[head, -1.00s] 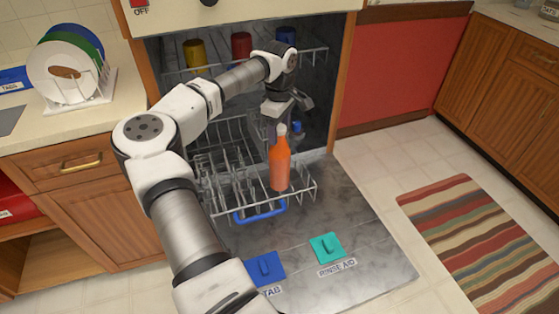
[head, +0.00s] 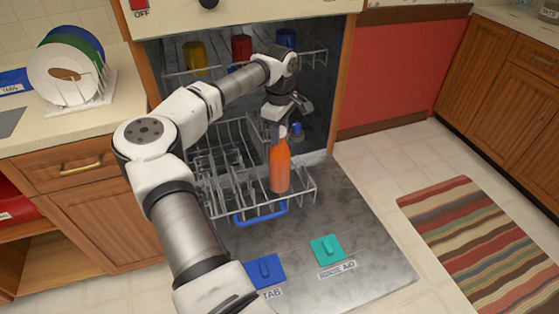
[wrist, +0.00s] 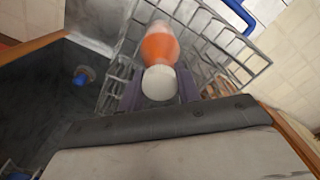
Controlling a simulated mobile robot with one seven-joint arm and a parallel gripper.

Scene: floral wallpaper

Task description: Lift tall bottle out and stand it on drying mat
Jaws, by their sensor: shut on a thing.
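The tall bottle (head: 279,165) is orange with a white cap and stands upright in the front right of the lower dishwasher rack (head: 222,205). My gripper (head: 281,127) has come down over its top from above and is shut on the neck. In the wrist view the white cap (wrist: 159,83) and orange body (wrist: 160,45) of the bottle lie between my two dark fingers (wrist: 159,92). The bottle's base is at the rack's wires; I cannot tell whether it touches them. I see no drying mat that I can identify.
The open dishwasher door (head: 360,255) bears a blue tab lid (head: 265,270) and a teal rinse aid lid (head: 327,248). The upper rack holds yellow (head: 195,57), red (head: 241,48) and blue (head: 286,38) cups. A plate rack (head: 82,95) stands on the left counter. A striped rug (head: 480,240) lies right.

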